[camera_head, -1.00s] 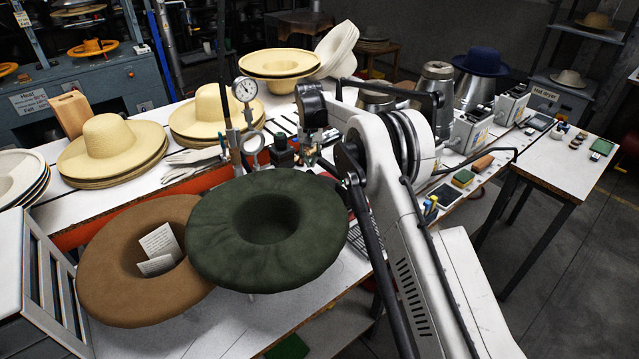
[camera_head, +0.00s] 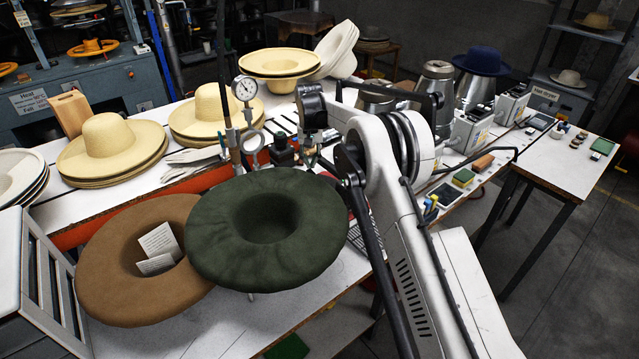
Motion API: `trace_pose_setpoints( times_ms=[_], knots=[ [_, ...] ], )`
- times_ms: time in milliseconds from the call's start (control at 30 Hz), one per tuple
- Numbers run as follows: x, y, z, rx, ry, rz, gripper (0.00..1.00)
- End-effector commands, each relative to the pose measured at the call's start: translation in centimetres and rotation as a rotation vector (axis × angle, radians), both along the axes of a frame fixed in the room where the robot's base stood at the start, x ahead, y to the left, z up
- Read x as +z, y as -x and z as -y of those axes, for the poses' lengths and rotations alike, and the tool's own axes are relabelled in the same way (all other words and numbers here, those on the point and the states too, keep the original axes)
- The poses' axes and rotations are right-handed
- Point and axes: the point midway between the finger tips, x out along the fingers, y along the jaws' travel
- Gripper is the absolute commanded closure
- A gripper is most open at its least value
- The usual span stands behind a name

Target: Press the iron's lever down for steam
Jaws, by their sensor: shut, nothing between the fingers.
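A black bar (camera_head: 395,88) runs behind this joint. A black round part (camera_head: 311,105) stands left of the joint, above small fittings. Two pressure gauges, an upper one (camera_head: 244,88) and a lower one (camera_head: 253,141), sit on pipes to its left. I cannot tell which part is the iron or its lever.
A dark green felt hat (camera_head: 215,245) and a brown felt hat (camera_head: 110,290) with papers lie upturned in front. Straw hats (camera_head: 110,135) stand behind on the white table. A grey slatted panel (camera_head: 30,245) is at bottom left. Metal vessels (camera_head: 437,80) stand at right.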

Motion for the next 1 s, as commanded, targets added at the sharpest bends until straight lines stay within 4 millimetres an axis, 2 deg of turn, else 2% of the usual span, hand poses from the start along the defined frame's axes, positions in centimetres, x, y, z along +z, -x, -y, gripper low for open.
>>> trace_pose_setpoints(
  times_ms=[1000],
  knots=[
    [-1.8, 0.0, 0.0, 0.0, 0.0, 0.0, 1.0]
  ],
)
